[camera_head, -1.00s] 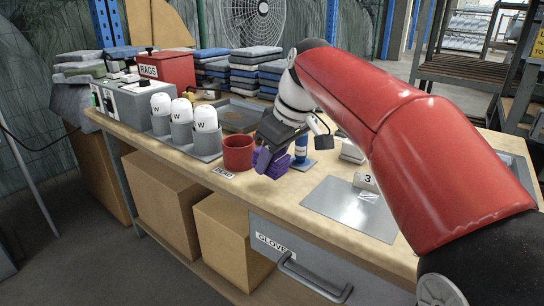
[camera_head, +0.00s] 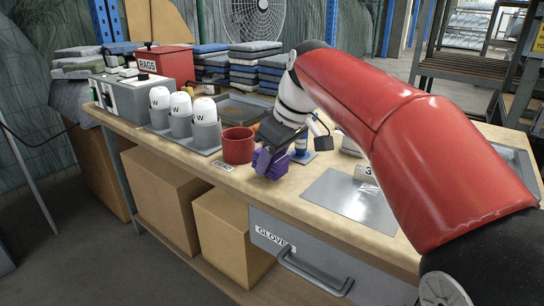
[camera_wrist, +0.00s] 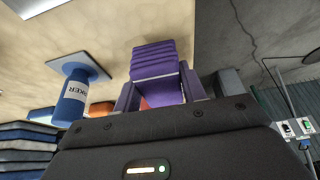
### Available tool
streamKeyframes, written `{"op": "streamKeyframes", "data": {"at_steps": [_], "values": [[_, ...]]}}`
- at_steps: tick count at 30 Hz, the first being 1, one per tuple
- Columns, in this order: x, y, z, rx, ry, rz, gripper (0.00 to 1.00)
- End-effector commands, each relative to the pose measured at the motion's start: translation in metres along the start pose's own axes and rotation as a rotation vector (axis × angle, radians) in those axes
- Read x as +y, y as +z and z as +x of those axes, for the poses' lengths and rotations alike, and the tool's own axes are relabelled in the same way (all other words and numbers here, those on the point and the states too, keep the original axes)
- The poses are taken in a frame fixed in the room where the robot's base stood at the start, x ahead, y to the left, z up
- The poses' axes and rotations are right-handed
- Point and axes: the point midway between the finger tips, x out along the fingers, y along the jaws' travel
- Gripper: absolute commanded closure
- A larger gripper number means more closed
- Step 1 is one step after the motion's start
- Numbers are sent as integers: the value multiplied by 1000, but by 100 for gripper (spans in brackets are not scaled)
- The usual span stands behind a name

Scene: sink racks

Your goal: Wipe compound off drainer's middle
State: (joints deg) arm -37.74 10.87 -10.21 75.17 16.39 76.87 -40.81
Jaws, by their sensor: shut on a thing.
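My gripper (camera_head: 272,150) points down over the bench's front half, just right of the red mug. It is shut on a purple folded, ridged pad (camera_head: 268,164), which also shows in the wrist view (camera_wrist: 153,60). I cannot tell whether the pad touches the bench. A flat grey metal plate (camera_head: 345,200) lies to the right, apart from the pad; I cannot tell whether it is the drainer. A shallow grey tray (camera_head: 262,118) with a brownish patch lies behind the mug. No compound can be made out for certain.
The red mug (camera_head: 238,147) stands close beside the pad. A blue bottle (camera_wrist: 72,98) on a blue base stands near my gripper. Several white-capped bottles (camera_head: 205,125) stand left. Bare bench lies between pad and plate.

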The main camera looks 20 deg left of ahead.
Motion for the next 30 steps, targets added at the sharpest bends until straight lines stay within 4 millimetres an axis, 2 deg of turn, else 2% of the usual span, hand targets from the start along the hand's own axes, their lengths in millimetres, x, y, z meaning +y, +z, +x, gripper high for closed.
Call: {"op": "streamKeyframes", "data": {"at_steps": [19,20,25,30], "values": [[0,5,13,0,0,-1,92],[0,5,12,0,0,-1,58],[0,5,12,0,0,-1,35],[0,5,12,0,0,-1,34]]}}
